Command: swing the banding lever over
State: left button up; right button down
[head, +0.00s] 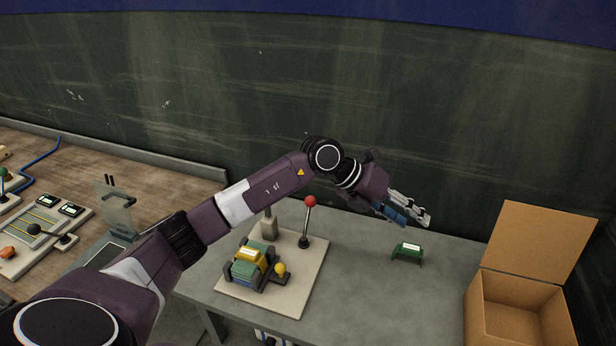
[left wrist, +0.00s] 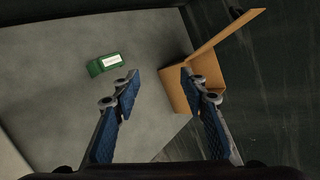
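A lever with a red ball knob (head: 309,202) stands nearly upright, leaning slightly right, on a pale base plate (head: 308,283) on the grey table. A stack of green and yellow pieces (head: 251,263) sits in a dark holder on that plate, beside a short yellow-knobbed part (head: 281,269). My left gripper (head: 418,219) is above the table, to the right of the red-knobbed lever and apart from it. In the left wrist view its two blue-padded fingers (left wrist: 159,83) are spread, with nothing between them. The lever is not in that view. My right gripper is not in view.
A small green piece with a white label (head: 407,252) stands on the table below my left gripper. An open cardboard box (head: 515,292) is at the right. Another control panel (head: 40,232) with levers is at the far left. A dark wall stands behind.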

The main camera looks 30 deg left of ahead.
pick_arm(q)
jog(key=w+a+f+n+g+y, duration=0.1)
jog(key=a+y, duration=0.4)
jog(key=a, duration=0.9)
jog(key=n+g+y, duration=0.1)
jog(key=n+y, duration=0.1)
jog(key=y, duration=0.2)
send_near(310, 197)
jog(key=f, duration=0.1)
jog(key=b+x, duration=0.6)
jog(key=x, duration=0.3)
jog(key=shift+w+d, duration=0.1)
jog(key=shift+r, duration=0.2)
jog(key=shift+f, duration=0.1)
jog(key=shift+c, duration=0.3)
jog(key=c, duration=0.8)
jog(key=shift+o, duration=0.2)
